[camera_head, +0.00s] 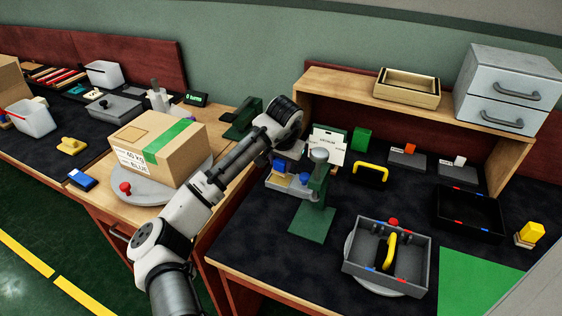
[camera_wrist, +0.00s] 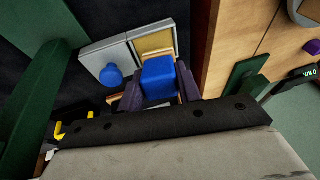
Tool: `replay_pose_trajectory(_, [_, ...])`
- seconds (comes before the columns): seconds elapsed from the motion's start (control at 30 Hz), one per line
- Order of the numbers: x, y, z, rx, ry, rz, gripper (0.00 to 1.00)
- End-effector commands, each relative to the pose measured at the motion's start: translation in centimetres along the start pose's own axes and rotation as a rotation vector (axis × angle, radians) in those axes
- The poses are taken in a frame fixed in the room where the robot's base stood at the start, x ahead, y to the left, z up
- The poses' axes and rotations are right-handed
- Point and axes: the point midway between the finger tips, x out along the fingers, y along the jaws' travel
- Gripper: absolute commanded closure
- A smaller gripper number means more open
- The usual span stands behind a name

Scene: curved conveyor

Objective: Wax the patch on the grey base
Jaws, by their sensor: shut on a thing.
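My gripper (camera_wrist: 159,88) is shut on a blue block (camera_wrist: 158,78), which sits between its purple fingers in the wrist view. A yellowish-tan patch (camera_wrist: 153,42) with a grey surround lies right beyond the block. Part of the patch is hidden by the block, and I cannot tell whether they touch. Beside the patch is a light grey plate (camera_wrist: 98,54) with a round blue knob (camera_wrist: 111,76). In the head view my gripper (camera_head: 281,165) is small and partly hidden above the grey base (camera_head: 292,191), left of a green stand.
The green stand (camera_head: 317,190) rises close to my gripper's right. A grey divided tray (camera_head: 383,285) with a yellow handle stands in front, on a turntable. A cardboard box (camera_head: 150,150) sits left of my arm. A wooden shelf (camera_head: 335,88) spans the back.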

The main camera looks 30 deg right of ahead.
Motion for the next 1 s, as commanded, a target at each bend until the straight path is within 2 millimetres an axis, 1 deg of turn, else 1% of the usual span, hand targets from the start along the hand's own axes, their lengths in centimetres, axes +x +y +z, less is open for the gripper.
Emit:
replay_pose_trajectory(0.03, [-0.8, -0.1, -0.3, 0.000, 0.001, 0.001, 0.89])
replay_pose_trajectory(0.5, [-4.2, -0.8, -1.4, 0.000, 0.003, 0.001, 0.89])
replay_pose_trajectory(1.0, [-4.2, -0.8, -1.4, 0.000, 0.003, 0.000, 0.89])
